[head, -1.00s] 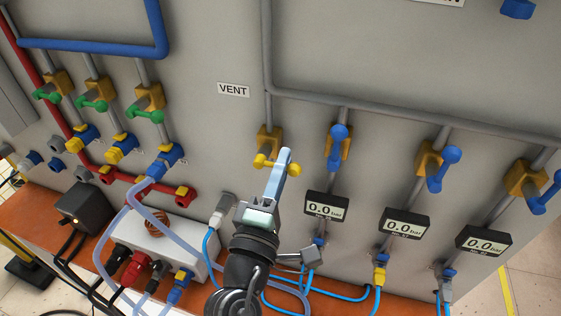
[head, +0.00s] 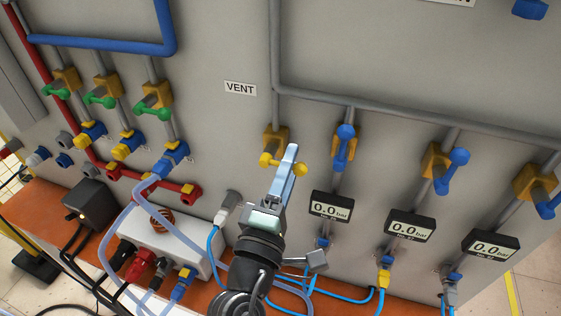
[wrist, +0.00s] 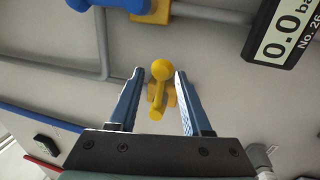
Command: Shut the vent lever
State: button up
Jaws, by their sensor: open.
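The vent lever (head: 268,159) is a yellow handle with rounded ends on an ochre valve body (head: 275,137), below the VENT label (head: 240,88). In the wrist view, the yellow handle (wrist: 157,90) lies between my two blue-grey fingers. My gripper (head: 291,150) is in front of the valve in the head view and partly hides the lever. The wrist view shows my gripper (wrist: 159,75) open, with a gap on each side of the handle. I see no finger pressing on it.
Blue-handled valves (head: 344,145) stand in a row to the right, with pressure gauges (head: 332,208) reading 0.0 bar below. Green-handled valves (head: 152,101) are at the left. A grey pipe (head: 275,50) runs above. Cables and a white box (head: 165,243) lie on the ledge below.

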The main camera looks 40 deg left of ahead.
jog(key=b+v, duration=0.6)
jog(key=v, duration=0.6)
jog(key=shift+d, duration=0.25)
jog(key=shift+s, duration=0.1)
jog(key=w+d+r+m+t+h, duration=0.35)
jog(key=d+r+m, duration=0.45)
jog(key=r, duration=0.4)
jog(key=w+d+r+m+t+h, duration=0.25)
jog(key=w+d+r+m, duration=0.3)
jog(key=r+m, duration=0.5)
jog(key=s+d+r+m+t, duration=0.2)
jog(key=d+r, duration=0.3)
jog(key=r, duration=0.7)
jog(key=shift+s+m, duration=0.65)
jog(key=shift+s, duration=0.1)
jog(key=shift+c, duration=0.3)
